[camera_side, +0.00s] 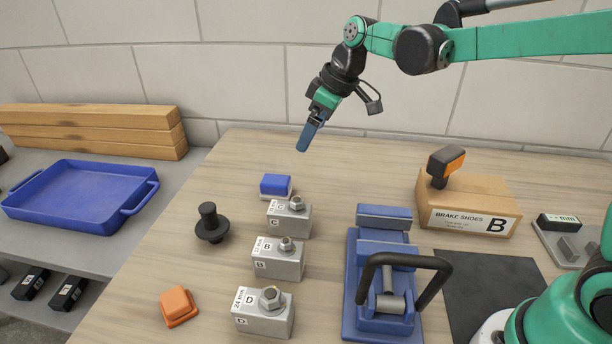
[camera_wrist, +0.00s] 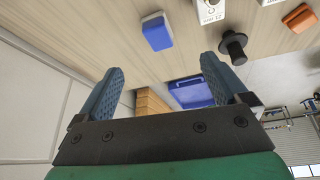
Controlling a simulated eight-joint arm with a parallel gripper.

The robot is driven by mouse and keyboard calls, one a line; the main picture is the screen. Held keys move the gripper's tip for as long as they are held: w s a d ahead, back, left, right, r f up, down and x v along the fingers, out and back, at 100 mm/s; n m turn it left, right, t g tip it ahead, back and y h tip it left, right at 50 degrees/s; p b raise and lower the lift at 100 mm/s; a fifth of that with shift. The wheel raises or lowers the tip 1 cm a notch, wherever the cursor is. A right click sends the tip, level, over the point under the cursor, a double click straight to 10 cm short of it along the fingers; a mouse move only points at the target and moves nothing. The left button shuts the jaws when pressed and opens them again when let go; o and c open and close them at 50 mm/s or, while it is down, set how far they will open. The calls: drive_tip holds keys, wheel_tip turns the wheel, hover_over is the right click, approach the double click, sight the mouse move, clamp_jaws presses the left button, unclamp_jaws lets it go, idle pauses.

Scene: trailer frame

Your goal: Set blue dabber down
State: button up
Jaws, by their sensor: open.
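The blue dabber (camera_side: 276,185), a small blue block with a pale lower part, rests on the wooden table behind the metal block marked C (camera_side: 289,219). It also shows in the wrist view (camera_wrist: 157,31), beyond the fingertips. My gripper (camera_side: 303,149) is in the air above and behind the dabber, apart from it. Its two blue fingers stand wide apart with nothing between them in the wrist view (camera_wrist: 162,63).
Metal blocks B (camera_side: 277,261) and D (camera_side: 262,316) stand in front of C. A black knob (camera_side: 210,224) and an orange dabber (camera_side: 178,306) lie left. A blue vise (camera_side: 384,270) and a cardboard box (camera_side: 467,207) stand right. A blue tray (camera_side: 75,187) is far left.

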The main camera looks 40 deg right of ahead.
drive_tip(key=s+d+f+m+t+h, duration=0.1)
drive_tip(key=s+m, duration=0.2)
drive_tip(key=s, duration=0.5)
drive_tip(key=s+d+m+t+h, duration=0.1)
drive_tip(key=s+m+t, duration=0.1)
drive_tip(key=s, duration=0.5)
drive_tip(key=shift+s+f+m, duration=0.35)
drive_tip(key=shift+s+m, duration=0.05)
drive_tip(key=shift+m, duration=0.4)
